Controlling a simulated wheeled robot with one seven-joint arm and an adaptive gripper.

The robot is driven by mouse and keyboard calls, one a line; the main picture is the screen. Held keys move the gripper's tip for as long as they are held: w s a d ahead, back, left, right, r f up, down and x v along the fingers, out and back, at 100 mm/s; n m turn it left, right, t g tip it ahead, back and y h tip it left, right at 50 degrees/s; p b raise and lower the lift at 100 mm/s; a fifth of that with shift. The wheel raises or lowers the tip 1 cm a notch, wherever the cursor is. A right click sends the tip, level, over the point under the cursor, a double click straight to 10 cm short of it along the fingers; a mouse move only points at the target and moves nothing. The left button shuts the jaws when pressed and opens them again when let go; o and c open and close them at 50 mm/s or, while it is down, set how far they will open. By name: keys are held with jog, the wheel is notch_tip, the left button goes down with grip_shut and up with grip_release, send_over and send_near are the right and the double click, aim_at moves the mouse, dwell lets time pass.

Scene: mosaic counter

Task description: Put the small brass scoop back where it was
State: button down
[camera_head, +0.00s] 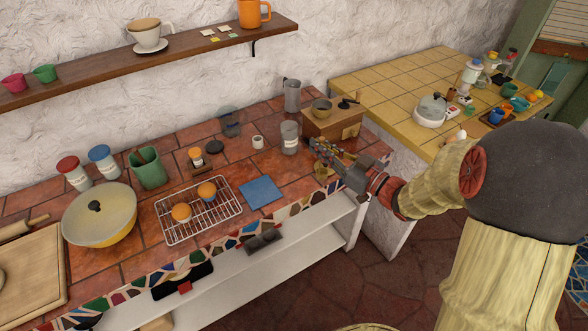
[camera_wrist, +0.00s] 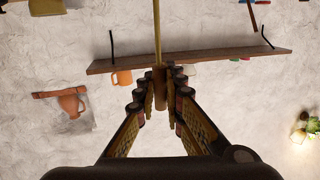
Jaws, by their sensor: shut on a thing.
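My gripper (camera_head: 316,146) reaches in from the right over the front right part of the tiled counter, in front of the wooden coffee grinder.
The wooden grinder (camera_head: 330,124) stands behind my gripper. A blue cloth (camera_head: 261,191) and a wire rack (camera_head: 198,209) lie left. The mosaic counter edge (camera_head: 290,210) is close in front.

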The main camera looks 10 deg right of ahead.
jog(key=w+a+f+b, duration=0.3)
jog(key=w+f+b, duration=0.1)
jog(key=w+f, duration=0.8)
jog(key=shift+w+a+f+b, duration=0.2)
jog(key=shift+a+f+b, duration=0.1)
jog(key=shift+a+b, duration=0.05)
jog(key=shift+f, duration=0.15)
jog(key=c, duration=1.9)
grip_release()
